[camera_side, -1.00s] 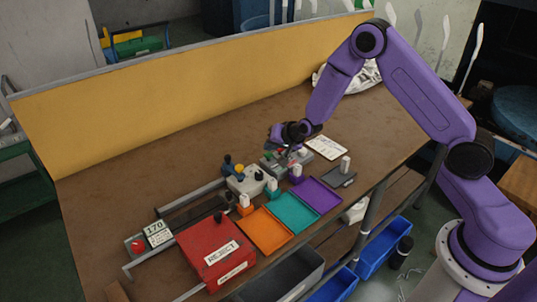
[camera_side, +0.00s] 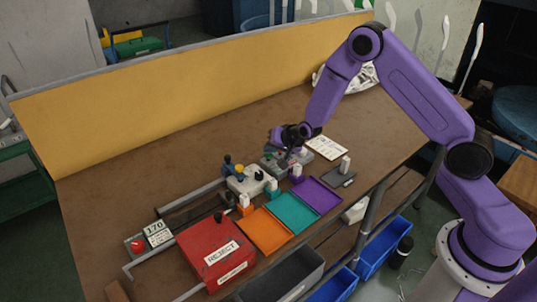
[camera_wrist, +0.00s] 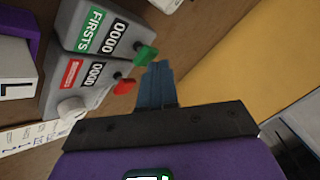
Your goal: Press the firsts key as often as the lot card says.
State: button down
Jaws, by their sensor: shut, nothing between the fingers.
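The firsts counter (camera_wrist: 103,32) is a grey box with a green FIRSTS label, a display that reads 0000, and a green key (camera_wrist: 146,54) on its side. My gripper (camera_wrist: 160,68) is shut and empty, its blue fingertips right beside the green key in the wrist view. I cannot tell whether they touch it. A second grey counter (camera_wrist: 84,82) with a red label, a 0000 display and a red key (camera_wrist: 124,87) adjoins it.
Orange (camera_side: 263,232), teal (camera_side: 294,213) and purple (camera_side: 317,197) trays lie in front of the counters. A yellow panel (camera_side: 190,85) backs the table.

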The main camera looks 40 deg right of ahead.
aim_at(271, 156)
jog(key=shift+f, duration=0.45)
dwell(0.4)
jog(key=shift+r, duration=1.1)
jog(key=shift+r, duration=2.5)
